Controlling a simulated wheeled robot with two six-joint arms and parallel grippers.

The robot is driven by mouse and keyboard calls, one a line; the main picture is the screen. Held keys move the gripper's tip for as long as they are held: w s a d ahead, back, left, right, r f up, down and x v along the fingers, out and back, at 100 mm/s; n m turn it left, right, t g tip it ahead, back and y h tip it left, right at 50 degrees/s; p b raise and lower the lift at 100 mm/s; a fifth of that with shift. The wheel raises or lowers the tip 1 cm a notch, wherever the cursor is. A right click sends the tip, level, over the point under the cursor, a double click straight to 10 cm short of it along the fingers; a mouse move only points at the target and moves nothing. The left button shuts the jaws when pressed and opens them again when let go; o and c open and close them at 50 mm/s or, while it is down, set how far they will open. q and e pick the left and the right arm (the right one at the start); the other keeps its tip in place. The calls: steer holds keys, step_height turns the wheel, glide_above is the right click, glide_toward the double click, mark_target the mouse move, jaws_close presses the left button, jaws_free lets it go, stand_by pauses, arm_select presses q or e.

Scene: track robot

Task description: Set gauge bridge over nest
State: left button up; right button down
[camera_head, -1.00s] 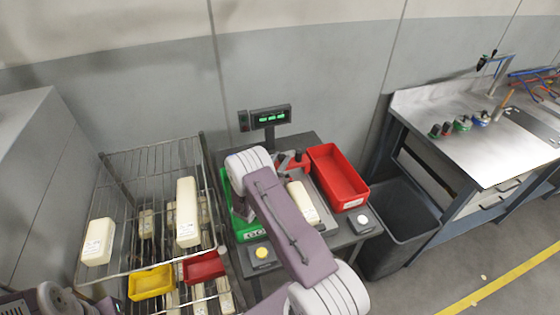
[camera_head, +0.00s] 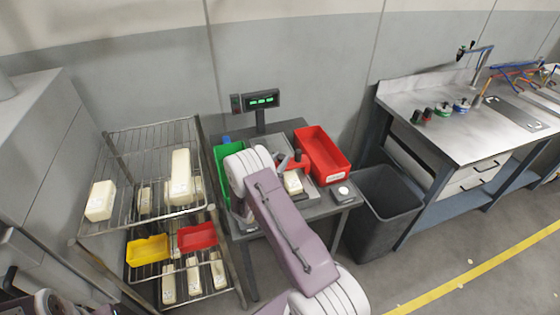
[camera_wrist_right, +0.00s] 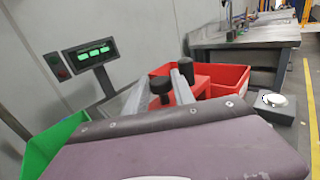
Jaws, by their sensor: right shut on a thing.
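In the right wrist view the bridge (camera_wrist_right: 203,77) shows beyond my purple arm cover. My right gripper (camera_head: 285,162) is shut on the bridge; its fingers are mostly hidden by my arm. The nest under the block is largely hidden, and I cannot tell whether the bridge touches it. My left gripper is out of view; only part of that arm shows at lower left.
A red bin (camera_head: 322,158) and green bin (camera_head: 228,160) flank the work spot. A lit display (camera_head: 262,99) stands behind. A button box (camera_head: 342,192) is at the right edge. A wire rack (camera_head: 130,225) stands left and a grey waste bin (camera_head: 385,210) right.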

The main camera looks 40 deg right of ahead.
steer(key=shift+s+f, duration=0.15)
steer(key=c, duration=1.3)
jaws_free()
steer(key=shift+o, duration=1.2)
steer(key=shift+s, duration=0.1)
steer(key=shift+a+r, duration=0.1)
steer(key=shift+r, duration=0.1)
steer(key=shift+s+a+f, duration=0.1)
steer(key=shift+a+f, duration=0.05)
steer(key=shift+a, duration=0.15)
steer(key=b+v, duration=0.1)
steer(key=v, duration=0.7)
steer(key=shift+s+b, duration=0.25)
steer(key=shift+b, duration=0.05)
steer(key=shift+a, duration=0.1)
